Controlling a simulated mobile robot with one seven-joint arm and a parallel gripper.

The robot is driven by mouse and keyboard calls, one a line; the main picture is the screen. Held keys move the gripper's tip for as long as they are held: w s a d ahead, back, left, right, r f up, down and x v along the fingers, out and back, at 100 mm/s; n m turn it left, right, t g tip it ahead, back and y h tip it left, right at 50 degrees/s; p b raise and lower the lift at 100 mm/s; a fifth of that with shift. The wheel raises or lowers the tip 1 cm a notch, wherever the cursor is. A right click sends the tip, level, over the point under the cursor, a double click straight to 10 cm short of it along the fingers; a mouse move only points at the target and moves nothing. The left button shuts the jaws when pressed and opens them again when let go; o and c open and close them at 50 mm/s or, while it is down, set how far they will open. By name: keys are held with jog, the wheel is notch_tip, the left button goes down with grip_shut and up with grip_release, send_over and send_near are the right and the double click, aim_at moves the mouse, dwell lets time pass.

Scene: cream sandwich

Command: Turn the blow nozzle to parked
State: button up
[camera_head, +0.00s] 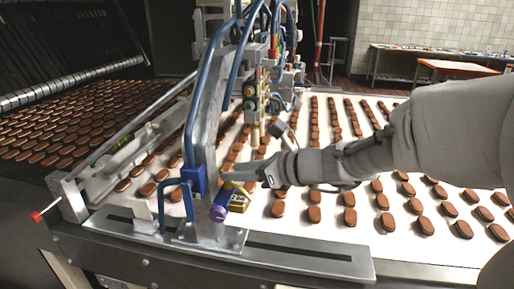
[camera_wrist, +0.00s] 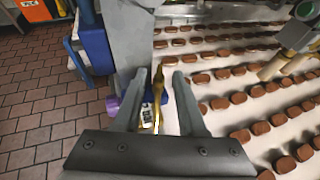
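The blow nozzle shows as a brass-yellow piece with a purple end (camera_head: 219,212), low on the grey metal post at the front of the conveyor. In the wrist view its thin brass part (camera_wrist: 158,88) stands between my fingers, with a small black-and-white label beside it and a purple part (camera_wrist: 112,106) left of the left finger. My gripper (camera_head: 255,172) comes in from the right at the nozzle. In the wrist view my gripper (camera_wrist: 159,80) is open, with gaps on both sides of the brass part. Whether a finger touches it cannot be told.
A grey upright post (camera_head: 204,140) with blue hoses stands left of my gripper on a slotted metal plate (camera_head: 290,252). Rows of brown biscuits lie on the white belt (camera_head: 330,225) behind and right. A valve cluster (camera_head: 250,95) hangs above. A red-tipped lever (camera_head: 37,216) sticks out at left.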

jog(key=shift+w+a+f, duration=0.15)
jog(key=shift+a, duration=0.1)
grip_shut()
